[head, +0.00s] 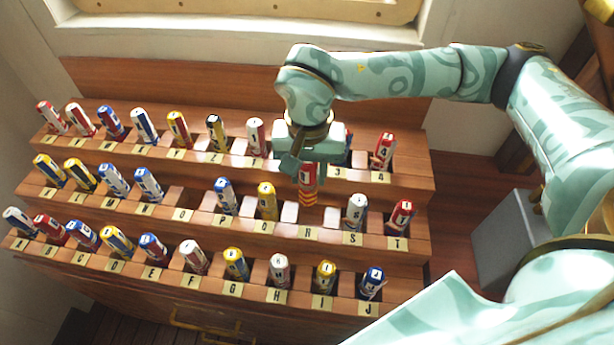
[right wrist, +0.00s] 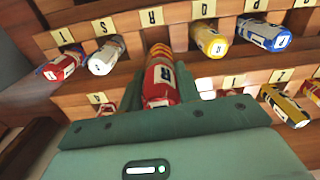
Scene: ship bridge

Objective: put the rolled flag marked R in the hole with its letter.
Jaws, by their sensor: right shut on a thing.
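My right gripper (head: 304,168) is shut on a red rolled flag (head: 308,186) with yellow stripes at its lower end. In the right wrist view the flag (right wrist: 160,86) shows an R on its white patch, between the fingers of my gripper (right wrist: 163,106). It hangs roughly upright over the middle row, in line with the R label (head: 308,233), between the Q and S flags. I cannot tell whether its lower end is inside the R hole or just above it. My left gripper is out of view.
The stepped wooden rack (head: 420,238) holds several rolled flags in three lettered rows. The Q flag (head: 267,201) and S flag (head: 356,212) stand close on either side. The O hole (head: 183,197) is empty. A grey box (head: 505,240) stands right of the rack.

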